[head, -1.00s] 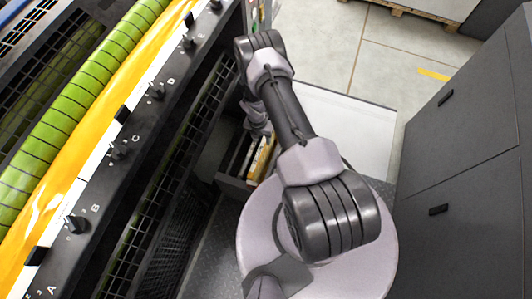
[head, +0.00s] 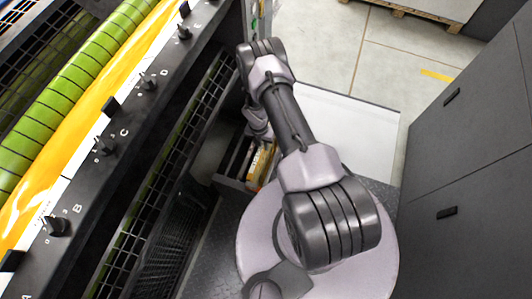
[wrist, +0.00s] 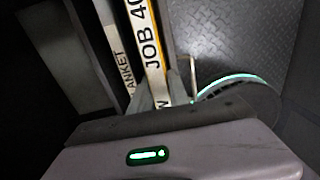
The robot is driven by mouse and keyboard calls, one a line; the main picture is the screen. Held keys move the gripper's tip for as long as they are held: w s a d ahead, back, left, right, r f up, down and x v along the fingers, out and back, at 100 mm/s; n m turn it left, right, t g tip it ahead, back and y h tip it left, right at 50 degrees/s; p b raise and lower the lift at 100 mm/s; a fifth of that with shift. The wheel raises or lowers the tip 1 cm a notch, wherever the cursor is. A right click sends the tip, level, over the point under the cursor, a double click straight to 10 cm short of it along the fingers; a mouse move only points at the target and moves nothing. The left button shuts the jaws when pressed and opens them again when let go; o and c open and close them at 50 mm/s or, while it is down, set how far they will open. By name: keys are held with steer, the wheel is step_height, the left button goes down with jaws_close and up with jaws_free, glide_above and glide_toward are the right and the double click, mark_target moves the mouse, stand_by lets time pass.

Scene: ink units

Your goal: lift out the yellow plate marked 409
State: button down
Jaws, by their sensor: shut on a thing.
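A plate with a white label reading "JOB 40", its last digit not readable, and a yellow edge (wrist: 150,45) stands on edge in the wrist view. My gripper (wrist: 160,95) is shut on its near end. In the head view a yellow-edged plate (head: 262,163) shows in the dark rack (head: 237,184) beside my arm. My gripper is hidden behind the arm there. Whether the held plate is clear of the rack cannot be told.
A second strip reading "BLANKET" (wrist: 117,62) stands close left of the held plate. The press unit with knobs (head: 104,146) runs along the left. A grey cabinet (head: 470,165) stands at the right. A white panel (head: 350,125) and open floor lie ahead.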

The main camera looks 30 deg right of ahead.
step_height(320, 180, up, 11)
steer(key=p, duration=0.7)
